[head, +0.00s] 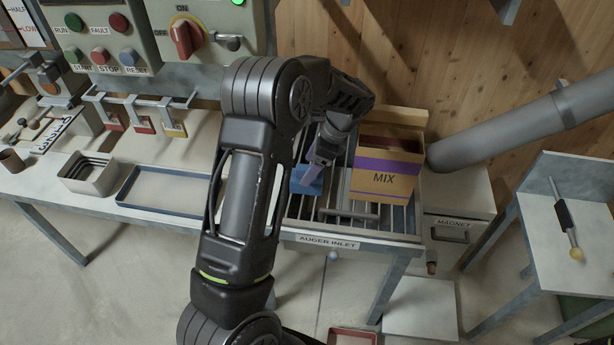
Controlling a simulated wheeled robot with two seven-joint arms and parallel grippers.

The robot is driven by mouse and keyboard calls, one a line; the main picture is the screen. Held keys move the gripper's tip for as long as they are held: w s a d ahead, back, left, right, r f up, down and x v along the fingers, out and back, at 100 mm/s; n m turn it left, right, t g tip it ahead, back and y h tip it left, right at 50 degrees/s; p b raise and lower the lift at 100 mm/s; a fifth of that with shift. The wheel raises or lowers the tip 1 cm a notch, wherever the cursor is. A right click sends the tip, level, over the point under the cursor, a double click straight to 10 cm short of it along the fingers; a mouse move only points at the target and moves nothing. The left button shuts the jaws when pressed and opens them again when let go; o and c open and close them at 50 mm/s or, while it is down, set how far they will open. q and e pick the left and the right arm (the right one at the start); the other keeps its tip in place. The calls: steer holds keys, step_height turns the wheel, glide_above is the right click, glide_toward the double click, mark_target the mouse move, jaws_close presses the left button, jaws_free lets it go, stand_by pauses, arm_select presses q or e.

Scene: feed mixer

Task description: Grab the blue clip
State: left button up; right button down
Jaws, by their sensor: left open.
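A small blue piece (308,185), which looks like the blue clip, is on the slatted auger inlet (335,228), left of the MIX box. My left gripper (317,163) points down right over it, with its jaws open. The gripper and arm hide part of the blue piece, and I cannot tell whether the fingers touch it or stand around it. My right gripper is not in view.
The open MIX box (386,182) stands on the slats close to the right of my gripper. A metal bar handle (348,214) lies in front. A blue-rimmed tray (165,190) and a grey box (90,176) stand at left. A thick grey pipe (520,125) slopes down at right.

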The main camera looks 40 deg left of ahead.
arm_select(q)
steer(key=shift+s+a+f, duration=0.15)
steer(key=shift+a+f, duration=0.05)
steer(key=shift+f, duration=0.25)
steer(key=p+x, duration=0.1)
steer(key=x, duration=0.3)
steer(key=shift+a+f, duration=0.1)
steer(key=shift+f, duration=0.05)
stand_by(0.3)
steer(key=c, duration=1.4)
step_height(320, 180, up, 10)
steer(key=shift+r+b, duration=0.1)
steer(key=shift+b, duration=0.45)
